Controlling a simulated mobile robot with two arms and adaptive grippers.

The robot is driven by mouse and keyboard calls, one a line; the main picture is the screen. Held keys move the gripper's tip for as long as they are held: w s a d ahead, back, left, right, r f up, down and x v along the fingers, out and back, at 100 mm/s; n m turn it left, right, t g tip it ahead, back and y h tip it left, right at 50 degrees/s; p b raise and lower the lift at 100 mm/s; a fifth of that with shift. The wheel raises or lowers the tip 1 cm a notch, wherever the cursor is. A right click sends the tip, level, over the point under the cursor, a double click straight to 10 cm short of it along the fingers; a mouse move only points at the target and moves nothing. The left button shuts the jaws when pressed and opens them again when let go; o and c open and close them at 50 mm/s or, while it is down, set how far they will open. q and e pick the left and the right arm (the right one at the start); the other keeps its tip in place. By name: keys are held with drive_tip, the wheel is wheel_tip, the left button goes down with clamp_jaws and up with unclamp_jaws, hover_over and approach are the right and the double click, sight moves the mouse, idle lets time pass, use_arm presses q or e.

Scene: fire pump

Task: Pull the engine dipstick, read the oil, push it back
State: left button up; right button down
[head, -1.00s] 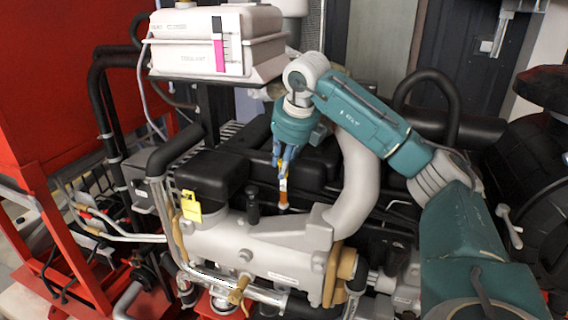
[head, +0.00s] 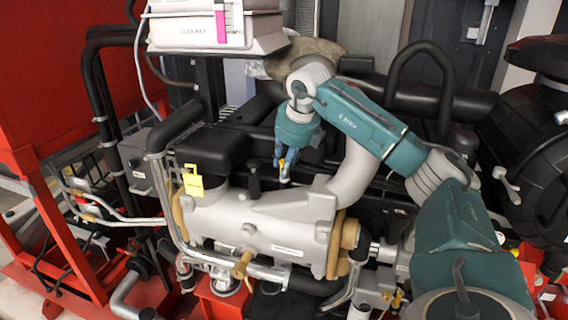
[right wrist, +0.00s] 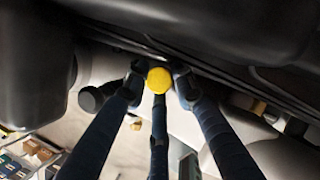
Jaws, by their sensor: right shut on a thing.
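The yellow dipstick handle (head: 282,163) shows small between the fingers of my right gripper (head: 284,176), above the back edge of the grey engine part. In the right wrist view its round yellow end (right wrist: 159,80) sits between the fingertips of the right gripper (right wrist: 158,88), which are closed around it. The fingers point down from the teal wrist. The rod below the handle is hidden, so I cannot tell how far it sits in its tube, and no oil mark can be read. My left gripper is not in view.
A grey engine part (head: 265,220) carries a black upright plug (head: 254,182) and a yellow tag (head: 194,185). A thick grey pipe (head: 352,180) rises close right of the gripper. Black covers crowd the fingers in the wrist view.

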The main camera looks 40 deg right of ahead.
drive_tip(key=c, duration=1.5)
unclamp_jaws()
drive_tip(key=shift+s+f, duration=0.2)
drive_tip(key=shift+f, duration=0.2)
drive_tip(key=shift+c, duration=0.2)
drive_tip(key=shift+w+d, duration=0.1)
drive_tip(key=shift+d, duration=0.1)
drive_tip(key=shift+r, duration=0.2)
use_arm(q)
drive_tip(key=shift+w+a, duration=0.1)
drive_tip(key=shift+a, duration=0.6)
use_arm(e)
drive_tip(key=v, duration=1.1)
drive_tip(key=shift+r, duration=0.3)
